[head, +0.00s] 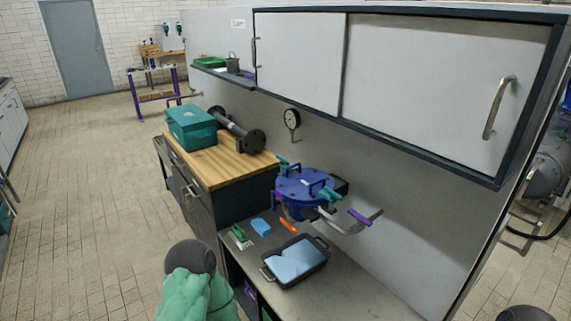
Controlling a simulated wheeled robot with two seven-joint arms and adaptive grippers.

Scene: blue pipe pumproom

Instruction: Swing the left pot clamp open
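A blue round pot (303,190) with a bolted lid and blue lid handles stands on the grey bench against the wall. A teal fitting (329,194) sits at its right front and another teal fitting (283,161) shows at its back left. A small purple-blue part is at the pot's left edge. I cannot tell which part is the left clamp or whether it is shut. A grey curved bar with a purple grip (359,217) sticks out at the right. Part of my green arm shows at the bottom, but neither gripper is in view.
A black tray (296,262) with a pale blue surface, a blue block (261,226), an orange tool (288,224) and a green item (239,234) lie on the bench (345,294). A teal toolbox (191,128) and dark flanged pipe (235,130) rest on the wooden top. White cabinets overhang the bench.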

